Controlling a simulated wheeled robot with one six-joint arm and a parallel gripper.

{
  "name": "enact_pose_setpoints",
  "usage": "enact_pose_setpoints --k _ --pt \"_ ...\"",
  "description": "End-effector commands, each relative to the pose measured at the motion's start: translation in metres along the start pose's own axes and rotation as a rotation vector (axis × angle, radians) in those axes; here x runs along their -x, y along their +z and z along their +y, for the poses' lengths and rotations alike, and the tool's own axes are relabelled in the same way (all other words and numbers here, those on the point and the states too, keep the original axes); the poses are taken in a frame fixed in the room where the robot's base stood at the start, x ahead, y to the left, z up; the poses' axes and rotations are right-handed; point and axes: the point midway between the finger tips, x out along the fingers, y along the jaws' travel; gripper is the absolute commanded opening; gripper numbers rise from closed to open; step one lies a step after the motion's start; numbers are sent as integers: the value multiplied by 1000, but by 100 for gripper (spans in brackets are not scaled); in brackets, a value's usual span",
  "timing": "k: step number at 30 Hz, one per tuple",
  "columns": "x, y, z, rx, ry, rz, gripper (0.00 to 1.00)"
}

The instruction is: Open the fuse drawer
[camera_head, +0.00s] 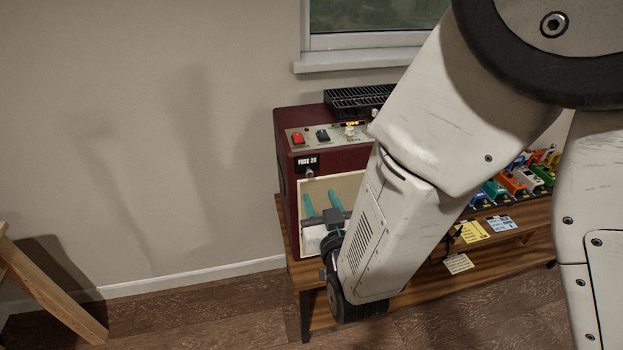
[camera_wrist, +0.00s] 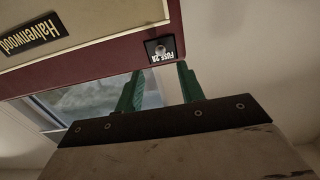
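The dark red amplifier (camera_head: 287,185) stands on a wooden bench against the wall. Its black panel marked FUSE 2A (camera_head: 306,160) is on the front, upper left, with the small round fuse drawer knob (camera_head: 309,171) below the lettering. In the wrist view the fuse drawer knob (camera_wrist: 160,51) shows upside down, just beyond the fingertips. My gripper (camera_head: 321,197) is in front of the cream grille, a little below the fuse panel. Its two green fingers are apart with nothing between them; my gripper (camera_wrist: 159,72) also shows open in the wrist view. The fuse drawer looks closed.
Red and black switches (camera_head: 298,139) and a lit knob are on the amplifier's top panel. Colourful pedals (camera_head: 513,184) and paper notes (camera_head: 475,231) lie on the bench (camera_head: 415,276) to the right.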

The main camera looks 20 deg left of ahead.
Motion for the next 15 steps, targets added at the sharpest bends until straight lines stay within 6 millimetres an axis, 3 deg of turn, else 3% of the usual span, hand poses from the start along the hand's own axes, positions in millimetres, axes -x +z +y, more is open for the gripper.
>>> enact_pose_setpoints --k 15 --pt "-68 -1 0 1 2 10 38"
